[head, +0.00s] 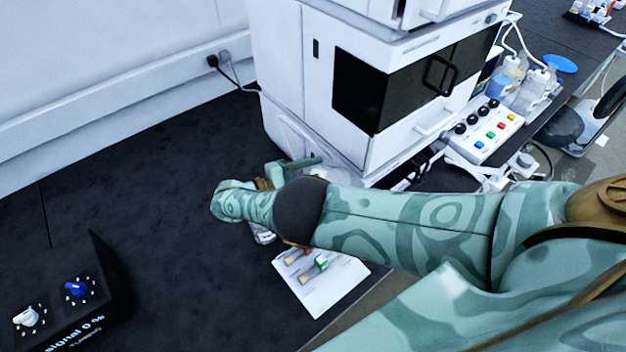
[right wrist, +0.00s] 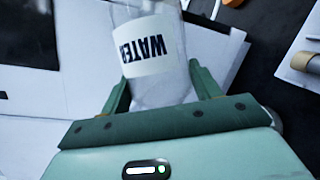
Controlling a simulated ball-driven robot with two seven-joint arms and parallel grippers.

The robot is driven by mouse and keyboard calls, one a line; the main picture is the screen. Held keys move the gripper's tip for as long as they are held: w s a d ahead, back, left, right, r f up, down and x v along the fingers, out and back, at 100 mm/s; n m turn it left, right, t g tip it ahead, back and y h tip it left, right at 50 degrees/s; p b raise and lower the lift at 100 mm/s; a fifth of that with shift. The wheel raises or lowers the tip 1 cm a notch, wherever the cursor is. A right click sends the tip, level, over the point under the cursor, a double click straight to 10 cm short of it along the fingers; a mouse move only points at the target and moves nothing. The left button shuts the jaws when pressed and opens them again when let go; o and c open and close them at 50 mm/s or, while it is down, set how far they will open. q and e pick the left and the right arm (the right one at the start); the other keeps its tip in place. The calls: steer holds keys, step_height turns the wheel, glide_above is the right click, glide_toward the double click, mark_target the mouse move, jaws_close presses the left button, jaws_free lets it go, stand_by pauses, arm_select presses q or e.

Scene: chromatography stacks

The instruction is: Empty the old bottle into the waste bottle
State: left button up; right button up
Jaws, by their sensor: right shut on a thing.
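My right gripper (right wrist: 160,92) is shut on a clear bottle (right wrist: 160,88) with a white label that reads WATER, upside down in the right wrist view. One finger lies on each side of the bottle. In the head view my right arm comes in from the right, and the right gripper (head: 292,168) is partly hidden behind my forearm, in front of the white instrument stack. The held bottle is mostly hidden there. My left gripper is not in view.
The white instrument stack (head: 290,70) stands on the dark bench (head: 130,170). A white sheet (head: 335,290) with small vials lies near the bench edge below my arm. A button box (head: 485,132) and cables are at the right. A dark signal box (head: 75,300) is at lower left.

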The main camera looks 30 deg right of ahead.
steer(key=shift+r, duration=0.1)
steer(key=shift+r+p, duration=0.1)
steer(key=shift+p, duration=0.35)
steer(key=shift+s+d+m+y+p, duration=0.1)
steer(key=shift+s+m+y+p, duration=0.25)
steer(key=shift+m+p, duration=0.5)
steer(key=shift+f+t+p, duration=0.25)
steer(key=shift+t+p, duration=0.05)
steer(key=shift+p, duration=0.1)
steer(key=m+p, duration=0.1)
steer(key=m+y+p, duration=0.1)
steer(key=p, duration=0.1)
steer(key=shift+s+d+r+t, duration=0.15)
steer(key=shift+s+t, duration=0.05)
steer(key=shift+t, duration=0.2)
steer(key=shift+s+f+m+y+p, duration=0.25)
steer(key=shift+y+p, duration=0.1)
steer(key=shift+p, duration=0.25)
steer(key=shift+w+f, duration=0.1)
steer(key=shift+t, duration=0.3)
